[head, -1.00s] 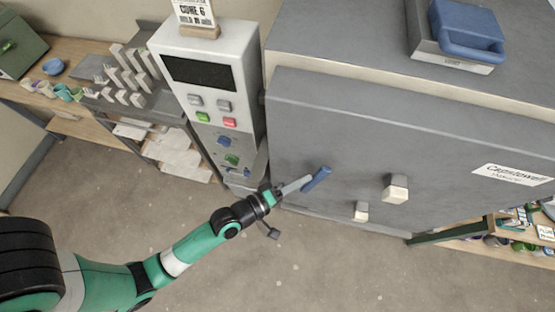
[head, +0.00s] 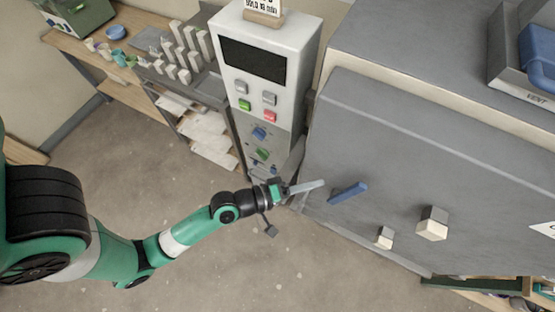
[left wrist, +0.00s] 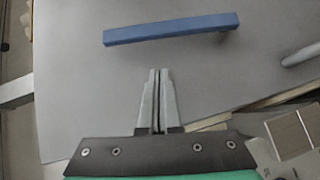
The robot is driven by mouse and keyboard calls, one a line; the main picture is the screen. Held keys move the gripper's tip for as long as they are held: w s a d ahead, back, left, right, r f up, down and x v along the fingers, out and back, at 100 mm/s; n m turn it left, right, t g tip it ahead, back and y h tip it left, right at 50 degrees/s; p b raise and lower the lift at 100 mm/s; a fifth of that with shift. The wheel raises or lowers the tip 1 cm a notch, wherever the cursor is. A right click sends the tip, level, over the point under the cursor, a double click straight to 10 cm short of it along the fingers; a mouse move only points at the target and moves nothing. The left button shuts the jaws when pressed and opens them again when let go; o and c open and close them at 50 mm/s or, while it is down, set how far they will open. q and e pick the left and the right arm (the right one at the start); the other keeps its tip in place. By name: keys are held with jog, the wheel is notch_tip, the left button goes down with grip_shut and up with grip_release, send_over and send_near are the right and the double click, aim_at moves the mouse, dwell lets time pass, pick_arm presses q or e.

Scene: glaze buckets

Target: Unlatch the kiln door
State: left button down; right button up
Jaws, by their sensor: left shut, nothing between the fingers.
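The grey kiln door (head: 390,150) fills the right of the head view and most of the left wrist view. A blue latch handle (head: 348,192) stands out from its face; in the left wrist view the blue handle (left wrist: 170,29) lies as a nearly level bar. My left gripper (head: 322,184) is shut and empty, its tips just left of the handle in the head view. In the left wrist view its fingertips (left wrist: 158,72) point at the bar with a gap between. My right gripper is not in view.
Two cream blocks (head: 433,223) stick out of the door right of the handle. A control panel (head: 262,75) with coloured buttons stands left of the kiln. A shelf with white pieces (head: 185,60) is behind it. The floor (head: 110,160) around my left arm is clear.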

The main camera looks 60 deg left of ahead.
pick_arm(q)
jog(key=d+b+v, duration=0.1)
jog(key=b+v, duration=0.1)
jog(key=v, duration=0.6)
jog(key=shift+s+a, duration=0.3)
jog(key=shift+a, duration=0.05)
jog(key=shift+f, duration=0.1)
